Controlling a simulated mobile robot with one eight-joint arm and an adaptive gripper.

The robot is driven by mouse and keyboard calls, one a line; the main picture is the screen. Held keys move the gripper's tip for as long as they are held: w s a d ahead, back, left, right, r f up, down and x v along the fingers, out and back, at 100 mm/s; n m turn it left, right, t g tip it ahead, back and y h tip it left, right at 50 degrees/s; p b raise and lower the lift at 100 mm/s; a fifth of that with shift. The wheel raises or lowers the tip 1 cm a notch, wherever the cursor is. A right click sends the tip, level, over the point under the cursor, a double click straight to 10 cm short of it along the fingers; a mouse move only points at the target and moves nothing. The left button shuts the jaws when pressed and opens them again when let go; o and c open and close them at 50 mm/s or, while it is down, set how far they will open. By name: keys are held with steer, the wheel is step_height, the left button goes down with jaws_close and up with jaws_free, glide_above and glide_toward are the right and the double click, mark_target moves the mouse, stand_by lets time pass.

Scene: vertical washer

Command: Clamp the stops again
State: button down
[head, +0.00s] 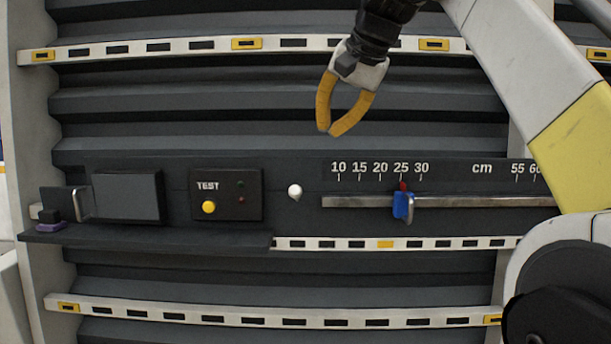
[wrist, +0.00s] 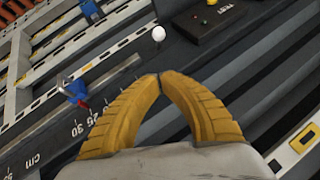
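The blue stop (head: 403,205) sits on the metal rail (head: 360,202), its red pointer close to the 25 mark; it also shows in the wrist view (wrist: 75,92). At the far left, a metal plate (head: 82,204) stands by a dark block with a purple part (head: 49,226) low on the ledge. Whether either stop is clamped I cannot tell. My gripper (head: 330,132) hangs above the panel, up and left of the blue stop, clear of everything. Its yellow fingertips meet or nearly meet in the wrist view (wrist: 160,75), with nothing between them.
A white knob (head: 295,191) stands left of the scale. A TEST box (head: 226,195) with a yellow button and a dark rectangular block (head: 127,197) lie further left. White slotted strips (head: 180,47) cross the ribbed wall. My arm covers the right end of the scale.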

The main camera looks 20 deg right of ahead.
mark_target(296, 194)
steer(key=x, duration=0.4)
steer(key=s+a+x, duration=0.1)
steer(key=x, duration=0.3)
steer(key=s+f+p+x, duration=0.1)
steer(key=x, duration=0.3)
steer(key=shift+w+a+f, duration=0.3)
steer(key=shift+f, duration=0.1)
steer(key=shift+s, duration=0.15)
steer(key=shift+s+a+f+t+b, duration=0.15)
steer(key=shift+f+t+b, duration=0.15)
steer(key=shift+b, duration=0.25)
steer(key=shift+s+f+t+b, duration=0.3)
steer(key=shift+t+b, duration=0.3)
steer(key=shift+b, duration=0.15)
